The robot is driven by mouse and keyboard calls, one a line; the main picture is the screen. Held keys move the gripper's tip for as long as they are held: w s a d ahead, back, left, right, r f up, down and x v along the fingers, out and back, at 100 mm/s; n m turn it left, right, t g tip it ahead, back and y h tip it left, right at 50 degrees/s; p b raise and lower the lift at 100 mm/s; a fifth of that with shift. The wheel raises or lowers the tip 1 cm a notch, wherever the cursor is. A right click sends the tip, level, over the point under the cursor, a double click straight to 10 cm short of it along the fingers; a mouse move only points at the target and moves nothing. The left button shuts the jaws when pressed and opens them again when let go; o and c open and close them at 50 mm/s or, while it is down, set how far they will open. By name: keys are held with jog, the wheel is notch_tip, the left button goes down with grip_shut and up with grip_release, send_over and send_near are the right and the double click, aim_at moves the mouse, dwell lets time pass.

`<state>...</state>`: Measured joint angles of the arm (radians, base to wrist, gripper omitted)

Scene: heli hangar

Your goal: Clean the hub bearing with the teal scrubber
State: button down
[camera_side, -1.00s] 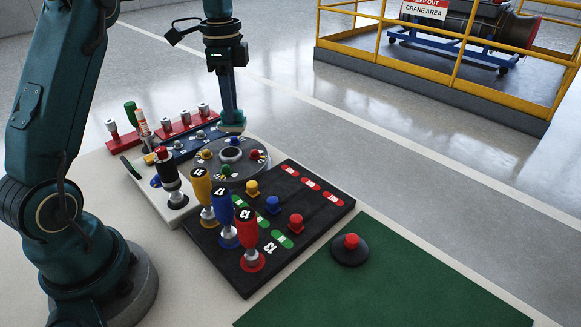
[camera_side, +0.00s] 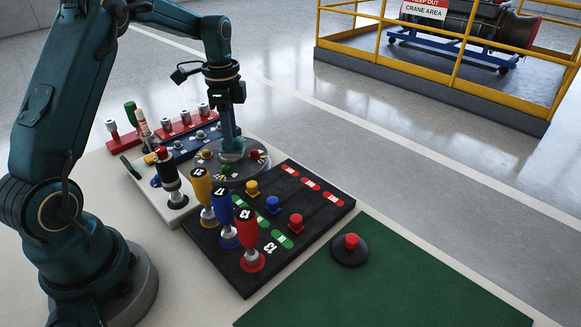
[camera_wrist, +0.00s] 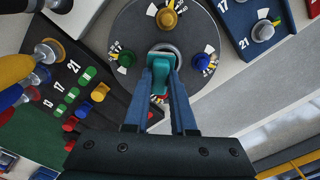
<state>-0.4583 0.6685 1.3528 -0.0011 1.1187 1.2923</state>
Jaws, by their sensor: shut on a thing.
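The grey round hub plate (camera_side: 228,179) lies on the bench, with coloured knobs around its face. The hub bearing is a pale metal ring at its centre. In the wrist view the ring's far edge (camera_wrist: 166,48) shows just past the scrubber; in the side view it is mostly covered. My gripper (camera_wrist: 162,68) points down over the hub centre and is shut on the teal scrubber (camera_wrist: 161,74). The scrubber (camera_side: 231,154) sits at the bearing in the side view. I cannot tell whether it presses on the ring.
Yellow, blue and red handled tools (camera_side: 221,205) stand upright on a black board (camera_side: 305,235) in front of the hub. A red rack (camera_side: 178,131) lies behind. A green mat (camera_side: 390,285) with a red button (camera_side: 351,243) is at front right.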

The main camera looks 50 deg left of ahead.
jog(key=shift+a, duration=2)
jog(key=shift+d, duration=3.1)
notch_tip(320, 180, up, 8)
jog(key=shift+r, duration=0.15)
jog(key=shift+a, duration=0.15)
